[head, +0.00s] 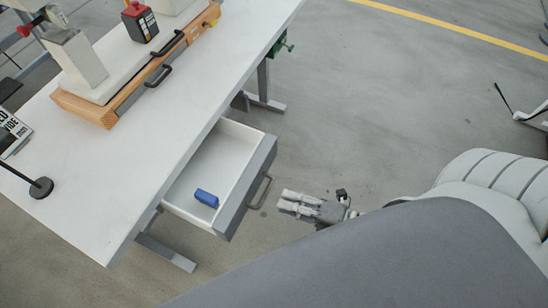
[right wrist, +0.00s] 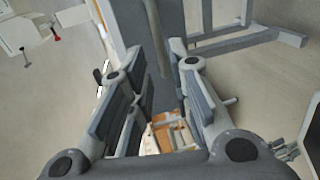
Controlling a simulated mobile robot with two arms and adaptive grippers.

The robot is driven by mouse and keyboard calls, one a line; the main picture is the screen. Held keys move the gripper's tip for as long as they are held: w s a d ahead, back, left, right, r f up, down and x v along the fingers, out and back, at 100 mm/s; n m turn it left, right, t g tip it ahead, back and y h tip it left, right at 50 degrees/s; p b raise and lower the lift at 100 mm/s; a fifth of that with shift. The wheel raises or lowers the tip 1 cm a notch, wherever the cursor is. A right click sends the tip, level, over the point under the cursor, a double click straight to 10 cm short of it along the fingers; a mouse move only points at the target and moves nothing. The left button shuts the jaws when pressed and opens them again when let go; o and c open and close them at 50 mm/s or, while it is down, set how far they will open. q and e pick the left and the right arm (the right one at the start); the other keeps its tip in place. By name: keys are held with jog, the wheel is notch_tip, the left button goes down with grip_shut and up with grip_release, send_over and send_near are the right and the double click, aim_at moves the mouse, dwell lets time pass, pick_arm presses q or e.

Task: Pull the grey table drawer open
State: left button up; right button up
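The grey table drawer (head: 247,186) stands open from under the white table, its pale interior showing. A blue block (head: 206,198) lies inside it. The drawer's dark bar handle (head: 260,191) is on its front and also shows in the right wrist view (right wrist: 157,38). My right gripper (head: 281,204) is just outside the handle, in front of the drawer. In the right wrist view its fingers (right wrist: 165,85) are apart with nothing clearly held. The handle appears near and beyond the fingertips; contact cannot be told. My left gripper is not in view.
The white tabletop (head: 85,165) carries a wooden-edged board (head: 90,112) with dark handles, a red and black box (head: 140,22) and a press-like device. A green clamp (head: 281,46) sits at the table edge. The floor right of the table is open.

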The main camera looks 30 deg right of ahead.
jog(key=shift+v, duration=2.15)
jog(key=s+d+f+m+g+h, duration=0.1)
jog(key=d+f+m+h, duration=0.15)
jog(key=f+m, duration=0.4)
jog(key=s+d+f+m+g+h+p, duration=0.1)
jog(key=d+f+m+h, duration=0.15)
jog(key=f, duration=0.65)
jog(key=s+d+f+m+g+h, duration=0.1)
jog(key=d+f+m+h, duration=0.15)
jog(key=f+m, duration=0.4)
jog(key=s+a+f+m+g+h, duration=0.1)
jog(key=s+a+f+m+g, duration=0.1)
jog(key=s+f, duration=0.6)
jog(key=s+a+f+m+g+h, duration=0.1)
jog(key=s+a+f+m+g, duration=0.2)
jog(key=s+f+m+g, duration=0.2)
jog(key=s+f+g, duration=0.1)
jog(key=s+f, duration=0.1)
jog(key=s, duration=0.1)
jog(key=shift+a+f+p, duration=0.15)
jog(key=shift+f+p, duration=0.25)
jog(key=shift+m, duration=0.25)
